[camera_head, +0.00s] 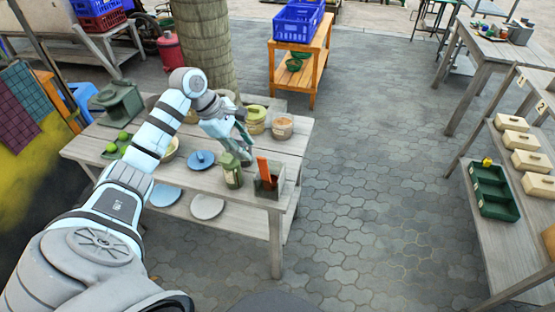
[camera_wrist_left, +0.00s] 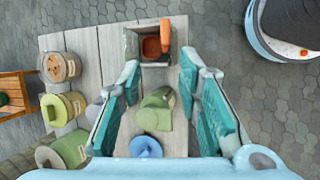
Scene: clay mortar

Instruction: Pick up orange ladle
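The orange ladle (camera_head: 263,168) stands handle up in an open grey box (camera_head: 275,184) at the front right corner of the wooden table. In the left wrist view, the ladle handle (camera_wrist_left: 165,34) and its round bowl show inside the box (camera_wrist_left: 131,46). My left gripper (camera_head: 241,156) is over the table, to the left of and behind the box, apart from the ladle. In the left wrist view, its teal fingers (camera_wrist_left: 158,75) are spread wide with nothing held. A green jar (camera_head: 232,174) shows below and between them (camera_wrist_left: 157,100). My right gripper is not in view.
Lidded pots (camera_head: 256,118), a brown-topped pot (camera_head: 282,127) and a blue lid (camera_head: 202,159) are on the table (camera_head: 180,194). Green round items lie at its left. A right-hand table holds a green tray (camera_head: 493,190) and cream boxes. Paving between is clear.

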